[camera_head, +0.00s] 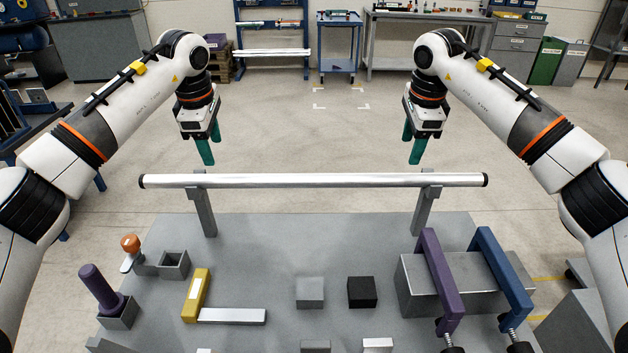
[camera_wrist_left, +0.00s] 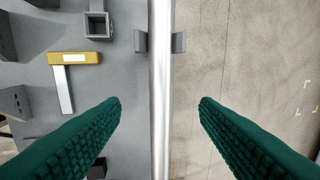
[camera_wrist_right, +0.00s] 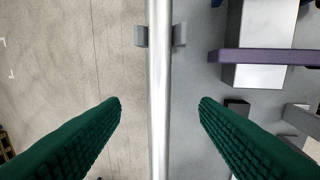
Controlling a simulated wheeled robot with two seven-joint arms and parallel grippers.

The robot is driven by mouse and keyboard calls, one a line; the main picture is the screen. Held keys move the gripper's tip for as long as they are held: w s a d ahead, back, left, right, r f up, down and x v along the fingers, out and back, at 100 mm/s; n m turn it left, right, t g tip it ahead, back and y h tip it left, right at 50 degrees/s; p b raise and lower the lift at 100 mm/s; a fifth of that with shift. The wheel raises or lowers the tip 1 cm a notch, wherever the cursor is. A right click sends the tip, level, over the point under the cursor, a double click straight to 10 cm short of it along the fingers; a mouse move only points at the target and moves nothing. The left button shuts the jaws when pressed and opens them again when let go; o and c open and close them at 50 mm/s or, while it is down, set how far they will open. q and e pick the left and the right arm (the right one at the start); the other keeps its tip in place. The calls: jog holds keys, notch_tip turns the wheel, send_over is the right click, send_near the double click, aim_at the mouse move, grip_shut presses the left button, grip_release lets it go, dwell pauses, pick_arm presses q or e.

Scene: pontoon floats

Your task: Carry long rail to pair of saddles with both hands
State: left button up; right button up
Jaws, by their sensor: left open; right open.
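The long rail (camera_head: 315,181), a silver tube with dark end caps, lies level across two grey uprights, the left one (camera_head: 203,210) and the right one (camera_head: 423,210), at the table's far edge. My left gripper (camera_head: 205,150) is open above the rail's left part. In the left wrist view the rail (camera_wrist_left: 160,110) runs between its fingers, apart from both. My right gripper (camera_head: 415,150) is open above the right part, and the rail (camera_wrist_right: 158,110) likewise runs between its fingers. Each wrist view shows a forked support top beside the rail. I cannot tell whether these uprights are the task's saddles.
The grey table (camera_head: 240,250) holds a purple peg (camera_head: 97,286) in a block, a yellow block (camera_head: 196,295), a grey cube (camera_head: 310,292) and a black cube (camera_head: 362,292). Purple (camera_head: 440,275) and blue (camera_head: 500,270) clamps stand at right. Floor beyond the rail is clear.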

aim_at(222, 176)
pick_arm(q)
jog(key=f, duration=0.3)
jog(key=w+f, duration=0.1)
jog(key=f, duration=0.2)
jog(key=w+f, duration=0.1)
jog(key=f, duration=0.3)
pick_arm(e)
jog(key=f, duration=0.3)
jog(key=w+f, duration=0.1)
jog(key=f, duration=0.2)
jog(key=w+f, duration=0.1)
jog(key=f, duration=0.3)
pick_arm(q)
jog(key=shift+c, duration=0.3)
pick_arm(e)
jog(key=shift+c, duration=0.3)
pick_arm(q)
grip_shut()
pick_arm(e)
grip_shut()
pick_arm(q)
jog(key=shift+r, duration=0.1)
pick_arm(e)
jog(key=shift+r, duration=0.1)
